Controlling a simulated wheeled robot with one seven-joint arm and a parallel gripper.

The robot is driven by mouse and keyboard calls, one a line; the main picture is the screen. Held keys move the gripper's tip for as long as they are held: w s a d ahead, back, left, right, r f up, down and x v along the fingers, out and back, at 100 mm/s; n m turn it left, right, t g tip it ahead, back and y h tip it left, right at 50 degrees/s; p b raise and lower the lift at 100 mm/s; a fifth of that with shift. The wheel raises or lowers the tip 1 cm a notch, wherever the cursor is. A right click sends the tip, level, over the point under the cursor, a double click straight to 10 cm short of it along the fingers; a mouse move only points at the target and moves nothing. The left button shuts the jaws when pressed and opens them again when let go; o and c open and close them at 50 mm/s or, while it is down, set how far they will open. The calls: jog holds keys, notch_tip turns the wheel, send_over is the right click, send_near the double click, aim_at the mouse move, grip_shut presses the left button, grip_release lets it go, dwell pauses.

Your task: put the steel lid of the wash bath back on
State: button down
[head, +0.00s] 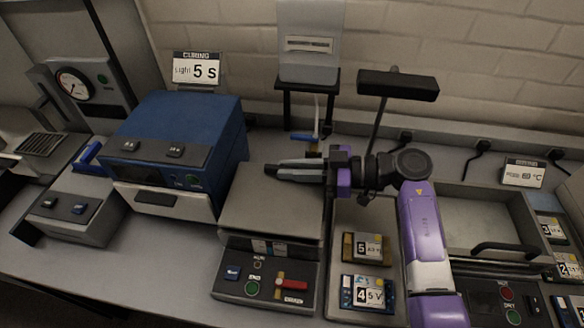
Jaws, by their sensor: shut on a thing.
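My gripper (270,171) points left over the back of a grey steel box-shaped unit in the middle of the bench. It is shut. The flat steel lid (262,208) lies just below and in front of the fingers, over the wash bath (268,290). The exact grip point on the lid is hard to make out, and I cannot tell whether the lid is seated or slightly raised. The bath's front panel shows a blue switch, a green button and a red lever (291,284).
A blue curing box (180,140) stands close on the left. To the right, a tray (345,300) holds boards marked 5 (368,248) and 4 (368,293). Farther right is a steel basin (485,215) with a black handle. A black-topped stand (398,84) rises behind my arm.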

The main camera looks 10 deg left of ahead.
jog(key=shift+f, duration=0.15)
jog(key=shift+f, duration=0.3)
jog(key=c, duration=1.4)
grip_release()
jog(key=shift+f, duration=0.1)
jog(key=shift+c, duration=0.2)
jog(key=shift+r, duration=0.4)
jog(key=d+p, duration=0.1)
jog(key=d, duration=0.1)
jog(key=d+r+p, duration=0.1)
jog(key=d, duration=0.1)
jog(key=d+p, duration=0.1)
jog(key=d, duration=0.2)
jog(key=shift+s+r, duration=0.1)
jog(key=shift+r, duration=0.2)
jog(key=shift+d, duration=0.2)
